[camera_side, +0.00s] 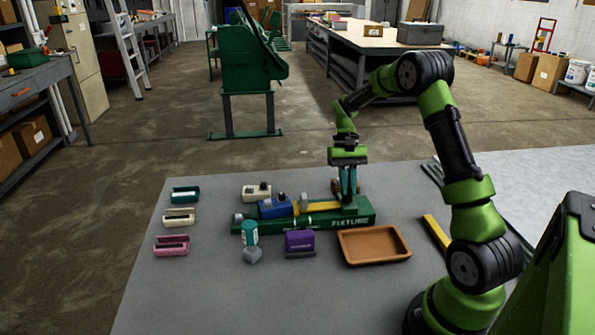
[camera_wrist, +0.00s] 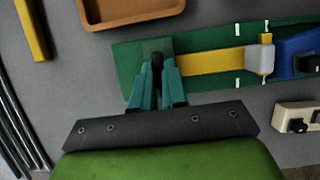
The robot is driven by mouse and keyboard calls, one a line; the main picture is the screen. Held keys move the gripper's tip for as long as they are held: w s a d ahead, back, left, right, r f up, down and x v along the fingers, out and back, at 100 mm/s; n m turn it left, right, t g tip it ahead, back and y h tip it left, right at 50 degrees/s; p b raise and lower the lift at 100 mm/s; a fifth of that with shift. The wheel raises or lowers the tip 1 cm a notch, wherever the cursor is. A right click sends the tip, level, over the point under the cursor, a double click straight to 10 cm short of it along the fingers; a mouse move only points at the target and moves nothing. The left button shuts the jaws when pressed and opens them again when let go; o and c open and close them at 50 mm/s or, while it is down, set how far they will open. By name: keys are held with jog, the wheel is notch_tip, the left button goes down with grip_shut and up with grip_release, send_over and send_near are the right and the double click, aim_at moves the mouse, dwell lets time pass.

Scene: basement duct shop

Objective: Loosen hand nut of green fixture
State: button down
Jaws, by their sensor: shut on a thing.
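The green fixture (camera_side: 365,217) lies on the grey table in the side view, with its lettered face toward the camera. In the wrist view its green base (camera_wrist: 126,64) runs along the top right. A yellow bar (camera_wrist: 210,61) lies along it, with a light grey block (camera_wrist: 260,57) and a blue block (camera_wrist: 293,57) toward its far end. My gripper (camera_side: 349,203) points down at the right end of the fixture. Its teal fingers (camera_wrist: 157,67) are shut on a small dark piece, seemingly the hand nut (camera_wrist: 157,59), mostly hidden between them.
An orange-brown tray (camera_side: 374,259) sits right of the fixture's front. A purple block (camera_side: 300,241), a teal-capped item (camera_side: 250,234) and a cream block (camera_side: 256,192) stand close around it. Three small holders line the table's left side. The front left of the table is clear.

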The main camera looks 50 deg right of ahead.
jog(key=shift+f, duration=0.2)
jog(key=c, duration=1.2)
grip_release()
jog(key=shift+o, duration=0.2)
jog(key=shift+r, duration=0.1)
jog(key=shift+r, duration=0.1)
jog(key=v, duration=1.6)
jog(key=shift+r, duration=0.3)
jog(key=shift+d, duration=0.1)
